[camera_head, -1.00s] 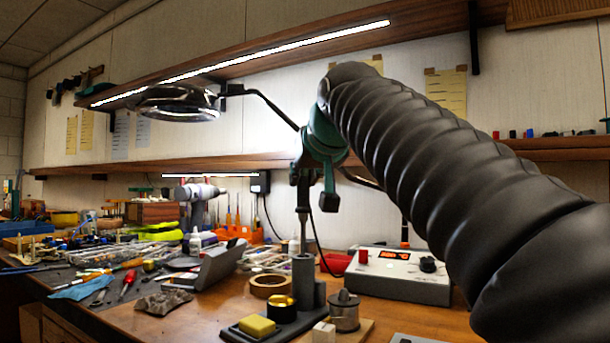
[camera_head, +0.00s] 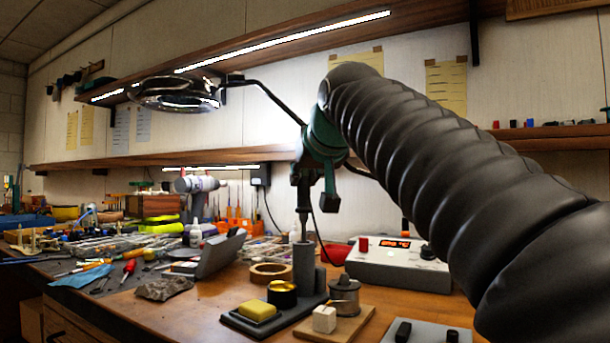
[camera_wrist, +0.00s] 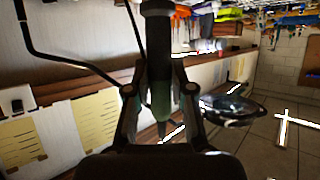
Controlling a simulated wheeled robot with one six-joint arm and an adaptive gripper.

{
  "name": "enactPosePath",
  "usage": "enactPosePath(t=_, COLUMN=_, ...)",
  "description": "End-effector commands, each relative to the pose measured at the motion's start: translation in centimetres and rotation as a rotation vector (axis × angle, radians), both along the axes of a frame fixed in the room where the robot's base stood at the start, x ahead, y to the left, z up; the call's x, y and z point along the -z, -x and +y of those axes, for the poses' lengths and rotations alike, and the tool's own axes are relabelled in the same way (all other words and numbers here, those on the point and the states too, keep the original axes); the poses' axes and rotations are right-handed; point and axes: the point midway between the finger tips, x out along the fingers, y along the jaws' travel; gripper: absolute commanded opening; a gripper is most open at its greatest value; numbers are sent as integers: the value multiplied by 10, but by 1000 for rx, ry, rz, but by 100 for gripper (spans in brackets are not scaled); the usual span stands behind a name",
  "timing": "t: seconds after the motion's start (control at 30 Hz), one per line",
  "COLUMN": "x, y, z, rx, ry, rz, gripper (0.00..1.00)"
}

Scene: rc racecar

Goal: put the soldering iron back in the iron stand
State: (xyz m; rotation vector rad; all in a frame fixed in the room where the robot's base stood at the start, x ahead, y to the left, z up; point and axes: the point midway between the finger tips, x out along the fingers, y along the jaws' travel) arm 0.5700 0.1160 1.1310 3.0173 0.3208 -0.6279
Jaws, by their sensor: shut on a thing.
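My gripper (camera_head: 307,178) is shut on the soldering iron and holds it upright above the iron stand. The iron's thin metal shaft (camera_head: 303,222) points down and meets the top of the stand's tall grey tube (camera_head: 304,268). Its lower end is out of sight there, seemingly inside the tube. The stand's dark base also carries a yellow sponge (camera_head: 257,311) and a round brass-coloured cup (camera_head: 282,293).
The white soldering station (camera_head: 400,268) with a red display stands behind right. A metal pot (camera_head: 344,297) and a white block (camera_head: 324,319) sit close right of the stand. A tape roll (camera_head: 268,273) lies behind left. A magnifier lamp (camera_head: 175,95) hangs above.

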Motion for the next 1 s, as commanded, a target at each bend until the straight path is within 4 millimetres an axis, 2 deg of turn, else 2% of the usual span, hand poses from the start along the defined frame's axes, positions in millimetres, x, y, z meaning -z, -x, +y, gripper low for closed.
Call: enactPosePath(t=1.0, x=27, y=0, z=0, rx=0, ry=0, rz=-1, gripper=0)
